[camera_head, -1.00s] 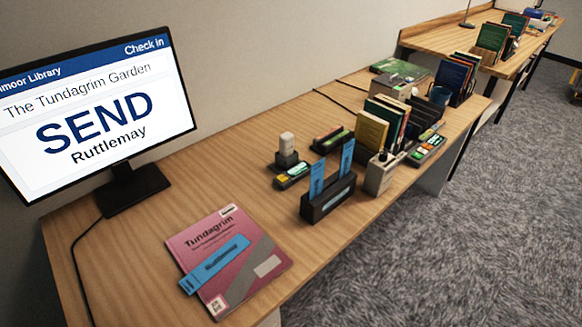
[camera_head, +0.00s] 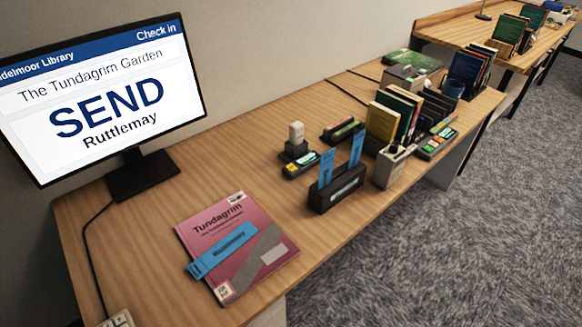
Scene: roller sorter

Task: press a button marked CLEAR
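No button with a readable CLEAR mark shows in the head view. A beige device (camera_head: 118,319) with small raised parts, possibly keys, is cut off by the bottom edge at the lower left; any marking on it cannot be read. The monitor (camera_head: 100,95) at the left reads "Check in", "The Tundagrim Garden", "SEND" and "Ruttlemay". A pink book (camera_head: 236,246) titled Tundagrim lies flat on the wooden desk (camera_head: 170,290), with a blue slip (camera_head: 222,250) across it. Neither of my grippers is in view.
A black holder (camera_head: 337,190) with blue slips stands right of the book. A black cable (camera_head: 88,250) runs down the desk's left side. The desk's front left is mostly clear.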

